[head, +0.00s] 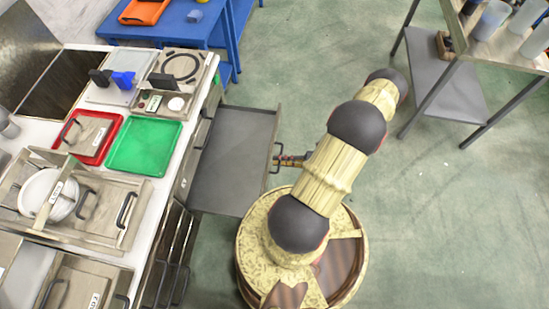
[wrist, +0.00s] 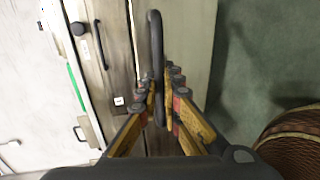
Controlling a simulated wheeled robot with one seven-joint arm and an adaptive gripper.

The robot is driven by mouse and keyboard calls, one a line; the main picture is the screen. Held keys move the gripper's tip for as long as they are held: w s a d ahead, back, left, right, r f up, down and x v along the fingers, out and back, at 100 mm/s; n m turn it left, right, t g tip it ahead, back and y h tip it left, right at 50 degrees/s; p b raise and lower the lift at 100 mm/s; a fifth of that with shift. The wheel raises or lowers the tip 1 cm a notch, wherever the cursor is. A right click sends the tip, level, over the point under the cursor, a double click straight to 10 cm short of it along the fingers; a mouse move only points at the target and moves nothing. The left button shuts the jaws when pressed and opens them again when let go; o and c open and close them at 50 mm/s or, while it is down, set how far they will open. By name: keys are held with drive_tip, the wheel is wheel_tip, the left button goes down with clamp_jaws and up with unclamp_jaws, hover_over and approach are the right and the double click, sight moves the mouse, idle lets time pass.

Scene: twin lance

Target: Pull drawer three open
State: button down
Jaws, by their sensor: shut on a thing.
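One drawer (head: 232,160) stands pulled far out of the cabinet in the head view, and its grey inside looks empty. Its dark bar handle (head: 277,146) is on the front panel and shows upright in the wrist view (wrist: 156,40). My gripper (head: 283,160) is at this handle, at the drawer's outer end. In the wrist view my gripper (wrist: 161,88) has its fingers on both sides of the handle and is shut on it. The drawer's number cannot be read; a small label (wrist: 118,101) on the cabinet is unclear.
The white counter (head: 160,210) left of the drawer holds a green tray (head: 145,145), a red tray (head: 88,138) and metal bins. A blue table (head: 180,32) stands behind, a grey shelf rack (head: 440,85) at the back right. Green floor right of my base is clear.

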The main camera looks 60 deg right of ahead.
drive_tip(key=c, duration=2.2)
unclamp_jaws()
drive_tip(key=shift+c, duration=0.2)
drive_tip(key=v, duration=1.2)
drive_tip(key=shift+s, duration=0.1)
